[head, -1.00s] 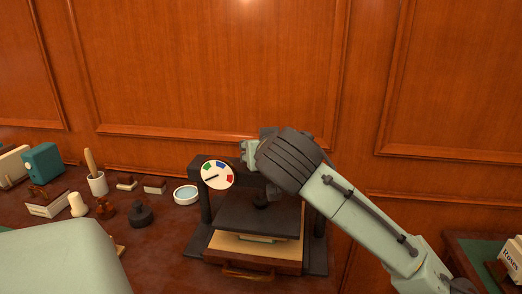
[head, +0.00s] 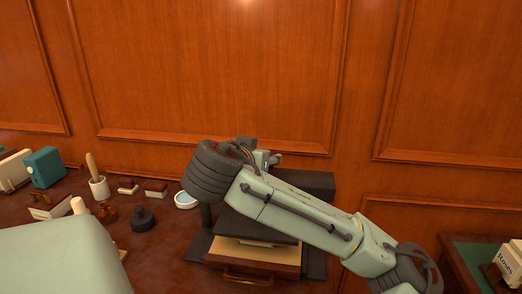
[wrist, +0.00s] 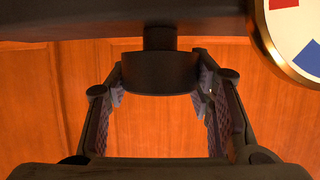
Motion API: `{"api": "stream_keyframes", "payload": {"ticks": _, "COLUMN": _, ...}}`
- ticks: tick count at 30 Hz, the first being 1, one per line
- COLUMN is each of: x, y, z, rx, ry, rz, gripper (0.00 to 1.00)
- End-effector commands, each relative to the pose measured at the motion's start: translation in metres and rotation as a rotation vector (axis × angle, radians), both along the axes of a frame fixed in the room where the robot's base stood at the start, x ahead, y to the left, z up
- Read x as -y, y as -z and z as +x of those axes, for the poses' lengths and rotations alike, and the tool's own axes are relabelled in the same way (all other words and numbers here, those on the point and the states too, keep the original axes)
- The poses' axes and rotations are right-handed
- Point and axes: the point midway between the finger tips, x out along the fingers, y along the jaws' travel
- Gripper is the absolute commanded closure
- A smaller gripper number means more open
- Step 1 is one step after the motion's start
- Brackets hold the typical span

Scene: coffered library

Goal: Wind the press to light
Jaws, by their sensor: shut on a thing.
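The black press stands on the dark tabletop in the head view, with its flat platen (head: 258,225) above a book (head: 257,243) on a wooden base (head: 270,262). My arm covers much of its crossbeam (head: 312,184). In the wrist view, my gripper (wrist: 160,84) has a finger on each side of a dark round hub (wrist: 158,72) under the crossbeam (wrist: 90,18) and is shut on it. The fingers are hidden in the head view. The pressure dial (wrist: 297,32) is cut off in the wrist view, showing red and blue sectors; its needle is out of sight.
The panelled wall (head: 230,80) rises close behind. A gap separates the right-hand table (head: 470,262).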

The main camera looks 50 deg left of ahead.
Motion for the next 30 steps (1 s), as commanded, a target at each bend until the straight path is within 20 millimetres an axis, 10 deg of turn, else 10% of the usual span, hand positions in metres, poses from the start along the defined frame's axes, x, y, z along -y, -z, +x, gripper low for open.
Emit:
{"api": "stream_keyframes", "payload": {"ticks": 11, "x": 0.0003, "y": 0.0003, "z": 0.0003, "rx": 0.001, "ry": 0.004, "rz": 0.0, "gripper": 0.8}}
{"api": "stream_keyframes", "payload": {"ticks": 12, "x": 0.0003, "y": 0.0003, "z": 0.0003, "rx": 0.001, "ry": 0.004, "rz": 0.0, "gripper": 0.49}}
{"api": "stream_keyframes", "payload": {"ticks": 30, "x": 0.0002, "y": -0.0006, "z": -0.0003, "rx": 0.002, "ry": 0.002, "rz": 0.001, "gripper": 0.31}}
